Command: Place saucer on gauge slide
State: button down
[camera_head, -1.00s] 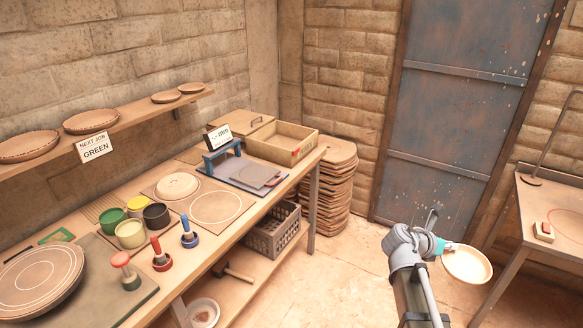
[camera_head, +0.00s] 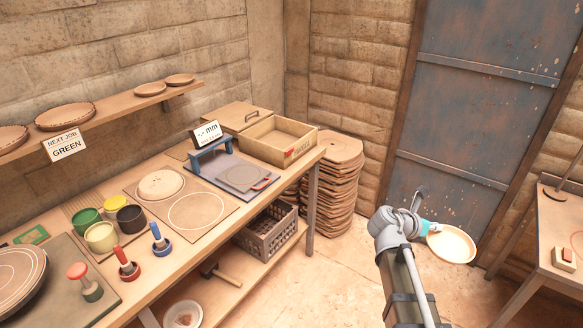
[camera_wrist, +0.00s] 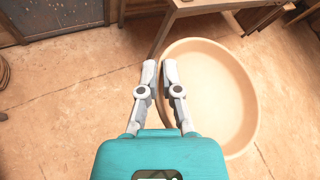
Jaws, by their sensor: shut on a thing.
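My gripper (camera_wrist: 160,92) is shut on the rim of a cream saucer (camera_wrist: 215,95), which sticks out to the right of the fingers in the wrist view. In the head view the saucer (camera_head: 451,244) hangs over open floor right of the bench, with my gripper (camera_head: 428,228) at its left edge. The gauge (camera_head: 212,150) is a blue frame with a white "mm" display (camera_head: 207,134) at the back of the bench. A grey slide plate (camera_head: 243,177) with a circle mark and a red-handled piece lies in front of it. The slide's circle looks empty.
A wooden tray (camera_head: 278,139) stands right of the gauge. A pale disc (camera_head: 160,184) and an empty ringed board (camera_head: 197,211) lie left of it. Glaze pots (camera_head: 101,237) and stamps are nearer. Stacked boards (camera_head: 334,185) stand beyond the bench; another table (camera_head: 562,235) is at right.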

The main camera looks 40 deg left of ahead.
aim_at(243, 174)
jog(key=u, duration=0.2)
jog(key=i, duration=0.65)
jog(key=u, duration=0.65)
jog(key=i, duration=0.45)
jog(key=u, duration=0.75)
jog(key=i, duration=0.55)
jog(key=u, duration=0.35)
jog(key=k, duration=0.9)
jog(key=u, duration=0.1)
jog(key=i, duration=0.2)
